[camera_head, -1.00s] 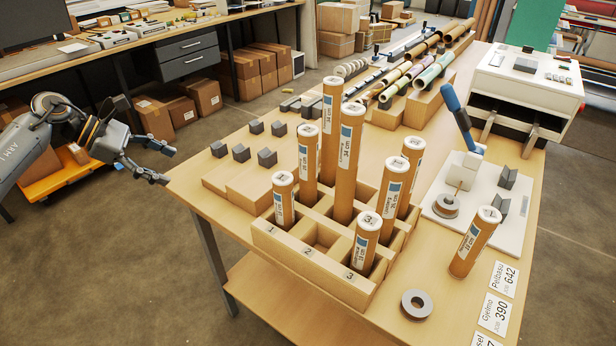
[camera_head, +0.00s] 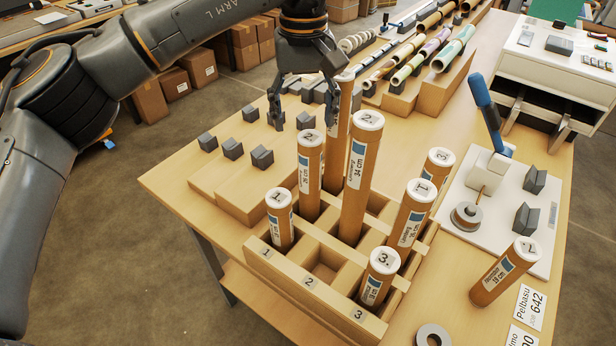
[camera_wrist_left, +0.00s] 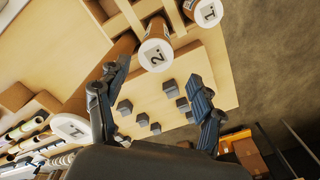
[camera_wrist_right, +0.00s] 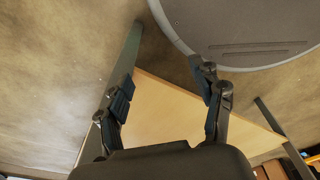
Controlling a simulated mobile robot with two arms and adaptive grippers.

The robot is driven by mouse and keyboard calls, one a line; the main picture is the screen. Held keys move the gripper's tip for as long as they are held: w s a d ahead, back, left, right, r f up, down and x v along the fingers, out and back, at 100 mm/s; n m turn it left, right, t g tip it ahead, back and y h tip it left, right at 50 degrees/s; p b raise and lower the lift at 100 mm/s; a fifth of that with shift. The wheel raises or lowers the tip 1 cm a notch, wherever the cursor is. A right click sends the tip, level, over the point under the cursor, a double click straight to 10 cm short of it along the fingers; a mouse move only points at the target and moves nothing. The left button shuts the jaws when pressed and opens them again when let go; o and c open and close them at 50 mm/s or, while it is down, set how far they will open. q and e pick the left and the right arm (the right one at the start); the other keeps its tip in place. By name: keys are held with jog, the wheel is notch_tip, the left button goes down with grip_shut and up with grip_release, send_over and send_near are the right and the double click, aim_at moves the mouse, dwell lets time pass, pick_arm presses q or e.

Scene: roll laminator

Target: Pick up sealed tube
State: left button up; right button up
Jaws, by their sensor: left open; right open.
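Several brown cardboard tubes with white numbered caps stand in the wooden rack (camera_head: 283,268). The tall 34 cm tube (camera_head: 357,180) has cap "2."; another tall tube (camera_head: 335,150) stands behind it, partly hidden by my left gripper. A separate capped tube (camera_head: 503,272) stands leaning in the picture at the right, outside the rack. My left gripper (camera_head: 303,115) points down, open and empty, left of the tall tubes. In the left wrist view a cap marked "2." (camera_wrist_left: 155,55) shows near the open fingertips (camera_wrist_left: 158,78). My right gripper (camera_wrist_right: 165,80) is open and empty.
A white fixture with a blue lever (camera_head: 481,100) stands right of the rack, near a grey ring (camera_head: 434,336). Small dark blocks (camera_head: 233,149) sit left of the tubes. Rolls (camera_head: 440,55) lie behind. Bare tabletop (camera_head: 165,180) shows at the left edge.

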aim_at(307, 138)
pick_arm(q)
jog(key=f, duration=0.3)
jog(key=s+f+p, duration=0.1)
jog(key=shift+d+f, duration=0.25)
pick_arm(e)
jog(key=s+g, duration=0.1)
jog(key=s, duration=0.6)
pick_arm(q)
jog(key=shift+w+f, duration=0.45)
jog(key=shift+f, duration=0.3)
jog(key=shift+s+d+f+p, duration=0.1)
jog(key=shift+s+f+p, duration=0.2)
jog(key=shift+f+p, duration=0.5)
notch_tip(307, 138, down, 2)
jog(key=shift+s+d+f+p, duration=0.15)
jog(key=shift+f+p, duration=0.05)
jog(key=shift+p, duration=0.35)
jog(key=shift+f, duration=0.55)
jog(key=c, duration=0.7)
grip_shut()
pick_arm(e)
jog(key=shift+t, duration=0.3)
jog(key=w+r, duration=0.3)
jog(key=w, duration=0.1)
jog(key=shift+d+r, duration=0.2)
jog(key=shift+r, duration=0.2)
